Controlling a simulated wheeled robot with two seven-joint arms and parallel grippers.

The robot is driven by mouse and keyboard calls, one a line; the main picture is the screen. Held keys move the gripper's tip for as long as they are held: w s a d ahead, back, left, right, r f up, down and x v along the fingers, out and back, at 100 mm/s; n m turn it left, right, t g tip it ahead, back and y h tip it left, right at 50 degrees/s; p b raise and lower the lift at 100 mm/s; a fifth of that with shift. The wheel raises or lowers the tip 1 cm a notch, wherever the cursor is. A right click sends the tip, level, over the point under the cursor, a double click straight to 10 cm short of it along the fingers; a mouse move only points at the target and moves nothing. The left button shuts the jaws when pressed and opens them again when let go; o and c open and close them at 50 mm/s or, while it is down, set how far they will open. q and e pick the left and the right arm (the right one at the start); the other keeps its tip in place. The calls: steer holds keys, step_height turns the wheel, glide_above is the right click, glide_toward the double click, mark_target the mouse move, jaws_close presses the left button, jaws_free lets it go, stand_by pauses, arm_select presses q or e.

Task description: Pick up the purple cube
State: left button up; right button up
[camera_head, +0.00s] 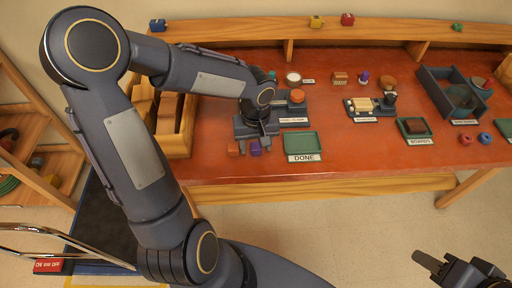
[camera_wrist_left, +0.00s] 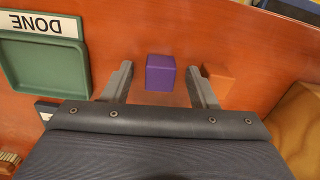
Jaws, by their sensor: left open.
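The purple cube (camera_wrist_left: 160,73) sits on the red-brown bench top, and it also shows in the head view (camera_head: 255,148) just below my left gripper. In the left wrist view my left gripper (camera_wrist_left: 158,82) is open, with one finger on each side of the cube and gaps to both. Nothing is held in it. An orange block (camera_wrist_left: 218,80) lies close beside the cube, by the right finger in that view; it also shows in the head view (camera_head: 234,148). My right gripper (camera_head: 462,270) is at the lower right of the head view, away from the bench; its jaw state is unclear.
A green DONE tray (camera_head: 303,143) stands right of the cube in the head view. A wooden rack (camera_head: 178,143) stands at the left. Farther right are a green BOARDS tray (camera_head: 416,132) and a dark open box (camera_head: 450,95). The front bench strip is mostly clear.

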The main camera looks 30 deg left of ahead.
arm_select(q)
steer(key=shift+c, duration=0.4)
steer(key=c, duration=1)
steer(key=shift+o, duration=0.2)
